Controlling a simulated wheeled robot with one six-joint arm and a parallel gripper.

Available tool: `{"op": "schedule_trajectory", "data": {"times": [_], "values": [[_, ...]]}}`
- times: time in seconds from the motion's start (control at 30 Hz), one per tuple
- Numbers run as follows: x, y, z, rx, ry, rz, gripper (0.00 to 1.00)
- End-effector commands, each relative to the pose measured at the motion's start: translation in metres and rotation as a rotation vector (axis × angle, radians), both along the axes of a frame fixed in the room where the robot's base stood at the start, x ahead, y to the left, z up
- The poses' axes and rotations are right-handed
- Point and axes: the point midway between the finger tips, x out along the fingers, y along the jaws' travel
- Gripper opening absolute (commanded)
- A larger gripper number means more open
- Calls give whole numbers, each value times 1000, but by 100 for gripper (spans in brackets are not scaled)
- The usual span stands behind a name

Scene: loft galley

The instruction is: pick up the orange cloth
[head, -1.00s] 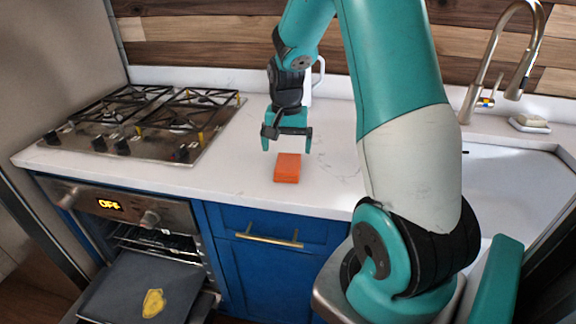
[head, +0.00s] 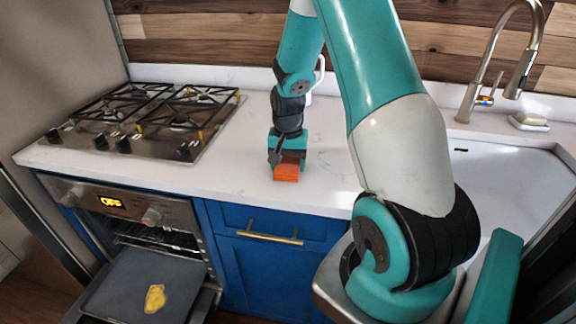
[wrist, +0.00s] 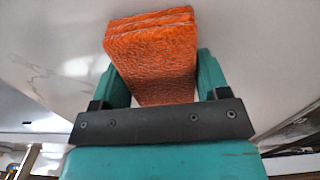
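The orange cloth (head: 287,173) is a small folded block near the front edge of the white counter. It also fills the middle of the wrist view (wrist: 155,60), its folded layers showing at the top. My gripper (head: 287,163) points down at the cloth, with a teal finger on each side of it. In the wrist view, the fingers (wrist: 160,80) stand close against the cloth's two sides, and the gripper looks shut on it. I see no clear gap between cloth and counter. The gripper hides part of the cloth's back.
A gas hob (head: 150,118) lies left of the cloth. Below it the oven door is open, with a yellow item (head: 155,298) on it. A white mug (head: 318,75) stands behind my arm. A sink and tap (head: 490,70) are at the right. The counter beside the cloth is clear.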

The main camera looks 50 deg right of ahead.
Motion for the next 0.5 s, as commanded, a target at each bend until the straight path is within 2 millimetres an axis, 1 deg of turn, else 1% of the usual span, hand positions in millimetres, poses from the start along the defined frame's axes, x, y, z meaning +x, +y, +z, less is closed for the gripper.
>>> {"op": "schedule_trajectory", "data": {"times": [0.33, 0.43, 0.5], "values": [[0, 0, 1, 0, 0, 0, 46], [0, 0, 6, -1, -1, 0, 46], [1, 0, 12, -2, -3, 0, 46]]}}
